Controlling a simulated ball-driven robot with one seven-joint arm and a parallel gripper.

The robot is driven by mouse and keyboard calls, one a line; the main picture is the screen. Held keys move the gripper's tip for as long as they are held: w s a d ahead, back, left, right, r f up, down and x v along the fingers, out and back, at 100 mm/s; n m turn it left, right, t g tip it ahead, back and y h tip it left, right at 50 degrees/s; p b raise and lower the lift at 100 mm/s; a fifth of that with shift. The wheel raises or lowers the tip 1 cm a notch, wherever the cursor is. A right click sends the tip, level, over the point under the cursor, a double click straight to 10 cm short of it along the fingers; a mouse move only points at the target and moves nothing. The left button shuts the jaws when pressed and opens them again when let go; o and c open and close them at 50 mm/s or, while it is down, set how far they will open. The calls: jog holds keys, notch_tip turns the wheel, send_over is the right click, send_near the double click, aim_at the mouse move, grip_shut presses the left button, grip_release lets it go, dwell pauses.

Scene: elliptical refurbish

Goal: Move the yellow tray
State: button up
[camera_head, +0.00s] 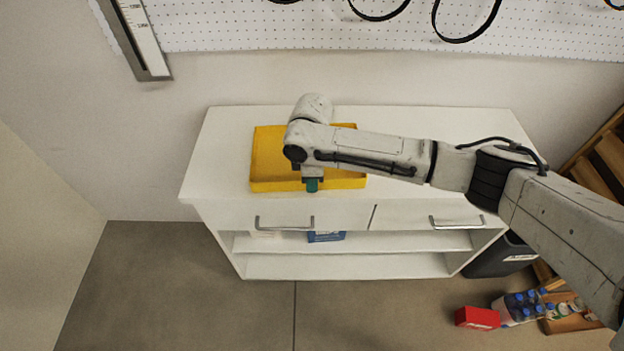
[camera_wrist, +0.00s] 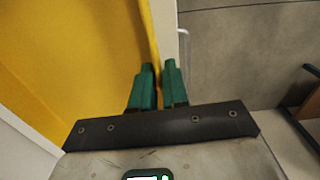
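The yellow tray (camera_head: 272,155) lies on the white cabinet top, close to its front edge, with my arm across its right part. My gripper (camera_head: 312,186) points down at the tray's front wall. In the wrist view the yellow tray (camera_wrist: 85,50) fills the left side, and its wall runs up between the two green fingers of my gripper (camera_wrist: 160,68). The fingers are close together, one on each side of that wall, and look shut on it. The lowest part of the wall between the fingers is hard to see.
The white cabinet (camera_head: 440,125) has clear top space right of the tray and a narrow strip at left. Drawer handles (camera_head: 285,224) stick out in front. A pegboard (camera_head: 330,25) hangs behind. A red box (camera_head: 477,318) and bottles (camera_head: 520,305) are on the floor at right.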

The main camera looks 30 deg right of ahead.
jog(key=o, duration=0.4)
jog(key=shift+r, duration=0.1)
notch_tip(320, 180, up, 11)
jog(key=shift+f+b, duration=0.2)
jog(key=shift+b, duration=0.3)
dwell(0.4)
